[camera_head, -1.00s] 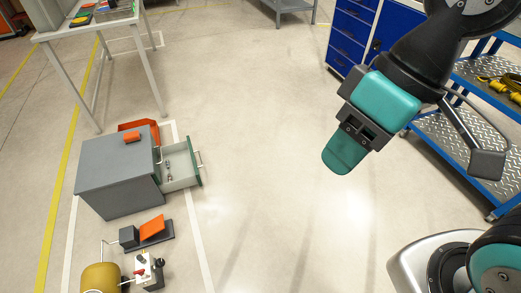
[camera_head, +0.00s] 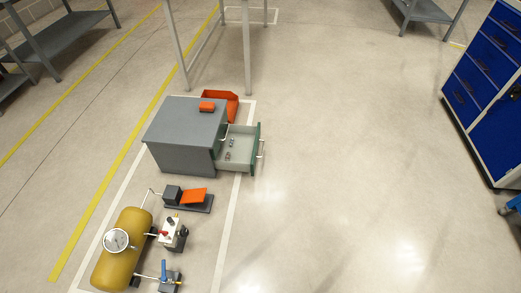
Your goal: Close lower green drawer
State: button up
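A grey cabinet (camera_head: 182,148) stands on the floor left of centre in the head view. A drawer with a green front (camera_head: 257,150) is pulled out of its right side, with a pale handle (camera_head: 262,148) facing right. The drawer's light tray (camera_head: 238,158) is visible, with small metal items (camera_head: 229,148) inside. Another handle (camera_head: 224,131) shows on the cabinet face above the open drawer. My gripper is not in view now.
A pedal (camera_head: 194,197), a valve block (camera_head: 173,234) and a yellow tank (camera_head: 122,257) stand in front. The floor right of the drawer is clear; a blue cabinet (camera_head: 490,80) is far right.

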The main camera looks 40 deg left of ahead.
aim_at(243, 151)
jog(key=z, duration=0.05)
jog(key=i, duration=1.6)
jog(key=u, duration=2)
jog(key=k, duration=0.35)
jog(key=u, duration=1.15)
jog(key=i, duration=0.75)
jog(key=z, duration=0.65)
jog(key=i, duration=0.65)
jog(key=z, duration=0.65)
